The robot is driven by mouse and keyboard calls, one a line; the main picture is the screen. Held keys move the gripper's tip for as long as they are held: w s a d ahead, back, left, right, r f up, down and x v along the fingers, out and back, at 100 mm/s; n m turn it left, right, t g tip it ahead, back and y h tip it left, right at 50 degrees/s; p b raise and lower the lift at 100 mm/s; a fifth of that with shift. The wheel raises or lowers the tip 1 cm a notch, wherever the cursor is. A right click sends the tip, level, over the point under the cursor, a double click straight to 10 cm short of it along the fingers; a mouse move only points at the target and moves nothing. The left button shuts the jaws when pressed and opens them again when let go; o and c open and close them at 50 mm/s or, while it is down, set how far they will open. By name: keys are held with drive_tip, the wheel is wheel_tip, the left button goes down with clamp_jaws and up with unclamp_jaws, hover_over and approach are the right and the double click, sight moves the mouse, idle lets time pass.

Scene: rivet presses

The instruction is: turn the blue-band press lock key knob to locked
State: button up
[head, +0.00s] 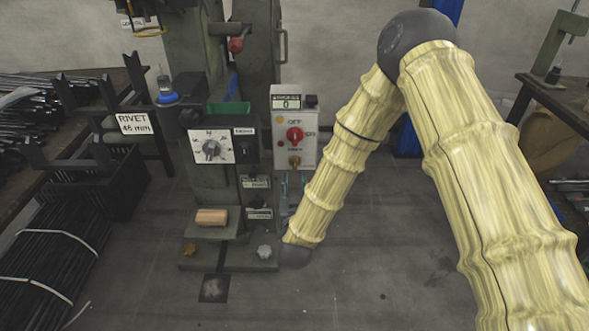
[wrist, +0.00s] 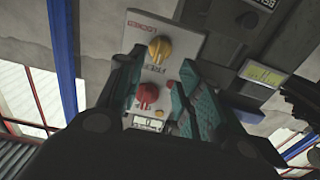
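The press control box (head: 294,130) is a light grey panel on the right side of the press. Its brass-yellow key knob (head: 295,162) sits low on the panel, below a red switch knob (head: 295,135). In the wrist view the panel is turned round, with the yellow knob (wrist: 160,48) above the red knob (wrist: 148,92). My gripper (head: 294,184) is just under the box, mostly hidden by my arm. In the wrist view its teal-padded fingers (wrist: 162,75) stand apart, with nothing between them; the yellow knob appears beyond their tips.
A white dial plate (head: 211,147) is left of the box. A rivet rack (head: 120,165) stands at left. A bench (head: 560,95) is at right; floor between is clear.

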sight(295, 166)
drive_tip(key=w+b, duration=0.1)
drive_tip(key=w, duration=0.7)
drive_tip(key=shift+w, duration=0.1)
clamp_jaws()
